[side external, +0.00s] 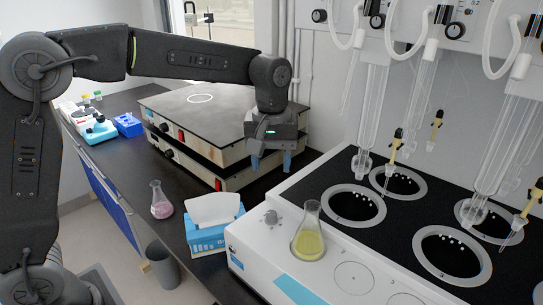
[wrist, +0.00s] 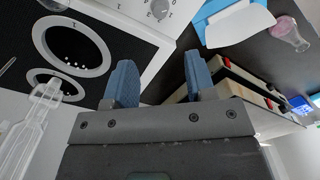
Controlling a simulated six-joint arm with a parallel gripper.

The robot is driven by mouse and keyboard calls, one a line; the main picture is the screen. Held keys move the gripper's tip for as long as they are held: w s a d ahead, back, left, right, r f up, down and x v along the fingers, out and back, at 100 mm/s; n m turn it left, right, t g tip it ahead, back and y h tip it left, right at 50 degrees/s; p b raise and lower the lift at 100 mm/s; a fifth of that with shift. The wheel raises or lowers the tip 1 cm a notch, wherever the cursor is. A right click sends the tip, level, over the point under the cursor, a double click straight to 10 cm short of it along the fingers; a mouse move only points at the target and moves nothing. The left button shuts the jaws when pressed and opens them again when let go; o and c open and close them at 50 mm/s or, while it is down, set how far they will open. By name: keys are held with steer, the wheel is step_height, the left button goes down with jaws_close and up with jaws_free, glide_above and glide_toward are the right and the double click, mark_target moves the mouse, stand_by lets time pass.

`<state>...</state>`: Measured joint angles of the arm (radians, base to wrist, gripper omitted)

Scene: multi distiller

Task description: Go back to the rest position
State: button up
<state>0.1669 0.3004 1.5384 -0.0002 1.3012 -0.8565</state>
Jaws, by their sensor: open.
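My gripper (side external: 270,162) hangs pointing down from my arm, in front of the hot plates and left of the distiller. Its two blue fingers stand apart with nothing between them, as the wrist view (wrist: 158,85) also shows. A conical flask with yellow liquid (side external: 309,235) stands upright on the white front deck of the distiller (side external: 262,245), below and right of my gripper. A flask with pink liquid (side external: 161,203) stands on the dark bench and also shows in the wrist view (wrist: 290,35).
A blue tissue box (side external: 207,238) stands beside the distiller's left edge. Stacked hot plates (side external: 215,165) lie behind my gripper. Glass tubes (side external: 365,110) hang over the distiller's round openings (side external: 354,204). A grey bin (side external: 161,266) is below the bench, and blue items (side external: 128,124) lie at back left.

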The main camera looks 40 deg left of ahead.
steer(key=shift+r, duration=0.45)
steer(key=shift+s, duration=0.1)
steer(key=s+a+m+t, duration=0.2)
steer(key=s+a+m, duration=0.1)
steer(key=s, duration=0.8)
steer(key=s+a+m+t, duration=0.3)
steer(key=s+a+m, duration=0.1)
steer(key=s, duration=0.7)
steer(key=shift+a+f+m+t, duration=0.15)
steer(key=shift+f+m+t, duration=0.15)
steer(key=shift+m, duration=0.2)
